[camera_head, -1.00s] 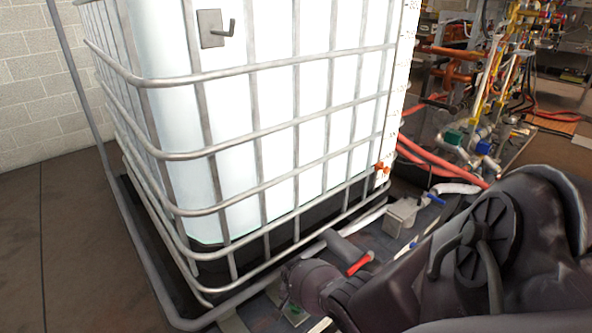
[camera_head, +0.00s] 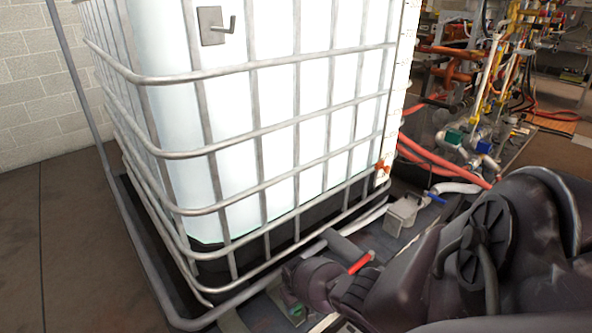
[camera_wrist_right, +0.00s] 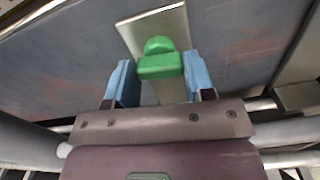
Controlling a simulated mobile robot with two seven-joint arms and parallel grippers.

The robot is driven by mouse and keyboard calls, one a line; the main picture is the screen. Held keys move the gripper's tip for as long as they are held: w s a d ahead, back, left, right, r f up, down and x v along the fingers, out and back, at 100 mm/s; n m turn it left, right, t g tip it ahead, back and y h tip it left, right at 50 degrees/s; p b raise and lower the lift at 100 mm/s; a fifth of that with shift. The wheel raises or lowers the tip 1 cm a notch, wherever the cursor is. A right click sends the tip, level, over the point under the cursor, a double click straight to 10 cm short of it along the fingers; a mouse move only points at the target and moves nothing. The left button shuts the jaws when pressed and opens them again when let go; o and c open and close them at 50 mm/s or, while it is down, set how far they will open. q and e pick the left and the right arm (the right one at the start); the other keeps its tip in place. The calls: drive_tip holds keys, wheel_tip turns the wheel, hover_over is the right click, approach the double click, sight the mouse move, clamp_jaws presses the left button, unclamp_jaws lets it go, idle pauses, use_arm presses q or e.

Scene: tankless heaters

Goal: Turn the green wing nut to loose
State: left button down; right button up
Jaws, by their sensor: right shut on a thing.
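The green wing nut (camera_wrist_right: 160,66) shows in the right wrist view, in front of a pale metal plate (camera_wrist_right: 152,32). My right gripper (camera_wrist_right: 160,76) has its two blue fingers on either side of the nut, shut on it. In the head view the right gripper (camera_head: 290,296) is low in the middle, mostly hidden behind my own wrist. Only a small green patch shows beside it there. My left gripper is not in view.
A large white caged tank (camera_head: 260,140) stands just beyond my right arm. A red-handled valve (camera_head: 361,262) and a blue-handled valve (camera_head: 436,198) are close to the arm. Red hoses and pipework fill the right background. Floor at the left is clear.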

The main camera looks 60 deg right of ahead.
drive_tip(key=n, duration=0.3)
drive_tip(key=shift+s+f+n, duration=0.1)
drive_tip(key=shift+s+n, duration=0.05)
drive_tip(key=shift+n, duration=0.25)
drive_tip(key=n+b, duration=0.1)
drive_tip(key=n, duration=0.3)
drive_tip(key=shift+n, duration=0.3)
drive_tip(key=shift+n+b, duration=0.3)
drive_tip(key=shift+n, duration=0.8)
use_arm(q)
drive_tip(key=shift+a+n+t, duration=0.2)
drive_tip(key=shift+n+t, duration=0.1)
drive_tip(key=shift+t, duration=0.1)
use_arm(e)
drive_tip(key=shift+n, duration=1.1)
drive_tip(key=o, duration=0.9)
